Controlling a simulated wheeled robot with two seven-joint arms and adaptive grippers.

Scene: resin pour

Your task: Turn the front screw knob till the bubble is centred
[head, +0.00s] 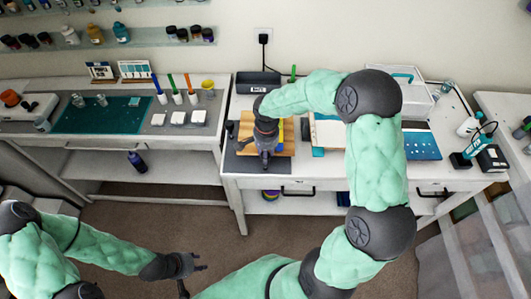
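A wooden board (246,128) lies on the middle white table, partly under my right gripper. My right gripper (265,161) points down over the board's front part, above the dark grey mat (240,167). Its fingers are small and dark, so I cannot tell whether they are open or shut or touch anything. The front screw knob and the bubble cannot be made out; the gripper and wrist cover that area. My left gripper (203,263) is low at the left, over the floor in front of the tables, with its fingers apart and empty.
A dark tray (258,82) stands behind the board. A blue panel (421,146) and a white crate (407,92) are to the right, past my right arm. The left table carries a teal mat (100,115) and several coloured markers. Shelves with bottles line the wall.

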